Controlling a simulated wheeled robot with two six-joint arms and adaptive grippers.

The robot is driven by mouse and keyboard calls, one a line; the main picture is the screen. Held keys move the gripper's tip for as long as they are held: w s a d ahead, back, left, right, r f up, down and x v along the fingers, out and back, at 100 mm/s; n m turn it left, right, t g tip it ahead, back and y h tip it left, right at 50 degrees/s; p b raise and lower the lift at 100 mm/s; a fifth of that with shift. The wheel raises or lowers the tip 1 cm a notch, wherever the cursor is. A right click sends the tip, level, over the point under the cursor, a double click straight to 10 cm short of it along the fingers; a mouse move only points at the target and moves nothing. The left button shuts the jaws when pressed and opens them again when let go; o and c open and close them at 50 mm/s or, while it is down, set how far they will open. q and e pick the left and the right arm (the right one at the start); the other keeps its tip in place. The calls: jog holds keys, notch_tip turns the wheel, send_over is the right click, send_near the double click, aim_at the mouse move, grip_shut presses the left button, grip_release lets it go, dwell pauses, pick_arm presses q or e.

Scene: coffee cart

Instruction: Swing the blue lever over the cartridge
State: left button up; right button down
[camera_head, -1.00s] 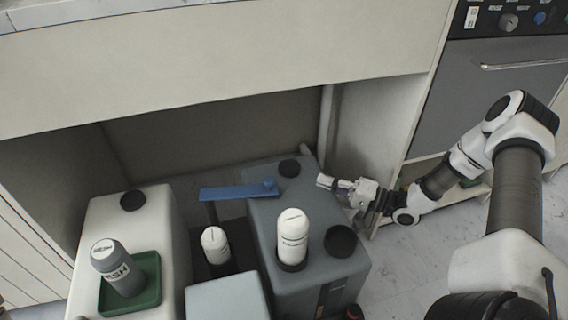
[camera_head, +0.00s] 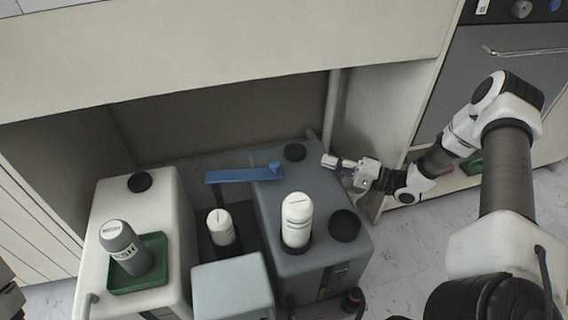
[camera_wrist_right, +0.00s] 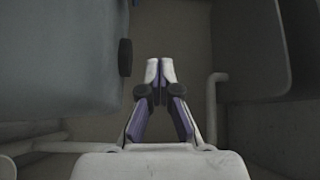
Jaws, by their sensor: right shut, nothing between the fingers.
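One white cylinder (camera_head: 297,222) stands upright on the grey tank, in front of the pivot. A smaller white cylinder (camera_head: 220,228) stands in the gap in front of the bar. I cannot tell which is the cartridge; the bar covers neither. My right gripper (camera_head: 326,161) is shut and empty, just right of the tank's back corner. Its closed fingertips (camera_wrist_right: 160,70) show in the right wrist view.
A white tank (camera_head: 105,235) at left carries a green tray (camera_head: 153,270) with a grey bottle (camera_head: 122,245). A pale blue-grey box (camera_head: 232,285) stands in front of the gap. A cabinet wall (camera_head: 385,120) and vertical pipe (camera_head: 331,105) are close behind my right gripper.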

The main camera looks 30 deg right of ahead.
jog(key=b+x, duration=0.2)
jog(key=x, duration=0.2)
jog(key=b+x, duration=0.2)
jog(key=x, duration=0.3)
jog(key=b+x, duration=0.2)
jog(key=x, duration=0.2)
jog(key=shift+a+f, duration=0.2)
jog(key=shift+f, duration=0.05)
jog(key=shift+s+a+f+b, duration=0.1)
jog(key=shift+s+a+b, duration=0.2)
jog(key=shift+s+b, duration=0.15)
jog(key=shift+s+a+b, duration=0.35)
jog(key=shift+s, duration=0.25)
jog(key=shift+s+a, duration=0.4)
jog(key=shift+s, duration=0.15)
jog(key=shift+s+a+r+p, duration=0.1)
jog(key=shift+s+a+p, duration=0.1)
jog(key=shift+s+p, duration=0.25)
jog(key=shift+s+a+r+p, duration=0.15)
jog(key=shift+s+a+p, duration=0.05)
jog(key=shift+s+p, duration=0.25)
jog(key=shift+s+a+f, duration=0.1)
jog(key=shift+s, duration=0.2)
jog(key=shift+f, duration=0.1)
